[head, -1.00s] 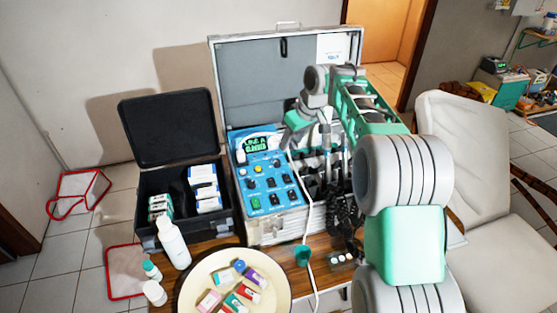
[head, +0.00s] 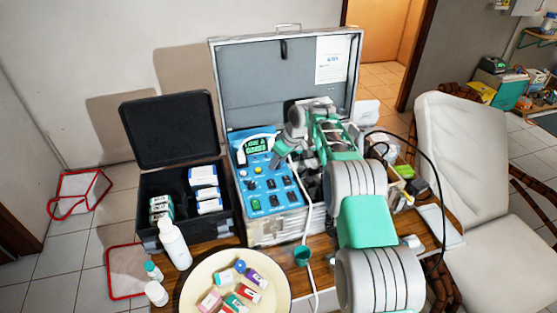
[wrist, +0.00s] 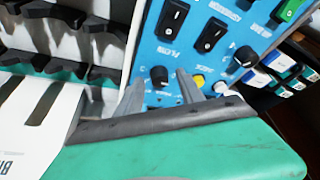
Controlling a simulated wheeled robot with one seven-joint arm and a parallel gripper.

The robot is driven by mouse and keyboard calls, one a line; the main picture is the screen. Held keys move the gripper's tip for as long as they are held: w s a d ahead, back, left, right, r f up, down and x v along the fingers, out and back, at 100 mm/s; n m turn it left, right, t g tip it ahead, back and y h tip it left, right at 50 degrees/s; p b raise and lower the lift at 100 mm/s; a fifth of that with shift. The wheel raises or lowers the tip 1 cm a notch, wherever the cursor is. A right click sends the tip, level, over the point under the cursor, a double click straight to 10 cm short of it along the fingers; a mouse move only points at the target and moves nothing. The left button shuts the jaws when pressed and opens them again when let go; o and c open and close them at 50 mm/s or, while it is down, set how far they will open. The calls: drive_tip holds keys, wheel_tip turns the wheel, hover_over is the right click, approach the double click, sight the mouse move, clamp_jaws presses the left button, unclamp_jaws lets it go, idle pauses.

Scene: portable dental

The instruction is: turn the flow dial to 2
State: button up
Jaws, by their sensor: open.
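The flow dial is a black knob (wrist: 159,75) on the blue control panel (wrist: 215,60), beside the printed word FLOW in the wrist view. My gripper (wrist: 161,84) is open, with one grey finger on each side of the dial in that view. Whether the fingers touch it or are still short of it, I cannot tell. The dial's setting is too small to read. In the head view my gripper (head: 276,163) is over the upper right of the panel (head: 264,206) and hides that part.
A yellow button (wrist: 198,81), a second black knob (wrist: 245,57) and several black switches (wrist: 213,34) are close by. In the head view, the panel's green display (head: 257,145) is lit. An open black case (head: 150,215) stands left, and a plate (head: 205,270) of small boxes in front.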

clamp_jaws()
idle(0.3)
